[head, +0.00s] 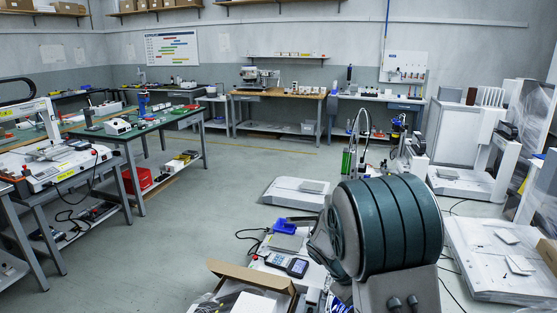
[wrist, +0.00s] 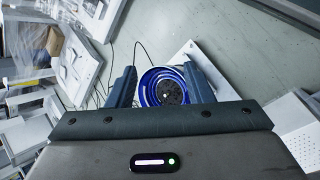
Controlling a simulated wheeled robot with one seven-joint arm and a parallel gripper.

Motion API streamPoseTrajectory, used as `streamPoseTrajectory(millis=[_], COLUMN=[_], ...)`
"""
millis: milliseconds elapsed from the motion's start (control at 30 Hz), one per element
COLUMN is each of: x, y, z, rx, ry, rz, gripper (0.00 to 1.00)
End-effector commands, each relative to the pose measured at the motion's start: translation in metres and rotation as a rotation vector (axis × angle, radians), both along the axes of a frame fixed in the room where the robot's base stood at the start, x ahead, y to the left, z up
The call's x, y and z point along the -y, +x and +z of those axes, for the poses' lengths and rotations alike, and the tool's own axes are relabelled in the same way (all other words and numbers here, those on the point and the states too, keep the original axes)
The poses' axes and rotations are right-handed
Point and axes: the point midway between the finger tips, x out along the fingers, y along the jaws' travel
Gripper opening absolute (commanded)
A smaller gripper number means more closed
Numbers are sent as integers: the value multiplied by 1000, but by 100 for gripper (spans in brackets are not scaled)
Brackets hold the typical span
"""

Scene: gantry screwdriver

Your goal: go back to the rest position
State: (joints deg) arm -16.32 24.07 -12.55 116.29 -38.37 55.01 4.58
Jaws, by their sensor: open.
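My gripper (wrist: 161,82) shows in the wrist view with its two dark fingers spread apart. A round blue-rimmed part with a dark centre (wrist: 163,88) appears in the gap between the fingers. The view does not show whether the fingers touch it or how far beyond them it lies. In the head view a large teal and grey link of my arm fills the lower right middle. My gripper is not visible in the head view.
A handheld pendant (head: 287,264) and a blue holder (head: 285,226) are left of my arm. An open cardboard box (head: 250,276) is at the front. White machine bases (head: 295,193) stand around. A workbench (head: 165,126) is at left; the floor (head: 200,215) between is clear.

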Motion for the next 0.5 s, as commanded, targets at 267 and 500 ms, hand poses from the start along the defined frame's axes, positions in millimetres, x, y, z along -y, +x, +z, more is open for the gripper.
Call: streamPoseTrajectory(millis=[267,500], x=[-18,-39], y=[-61,-113], z=[95,159], rx=[142,265], ry=[235,416], rz=[-156,-263], gripper=[47,47])
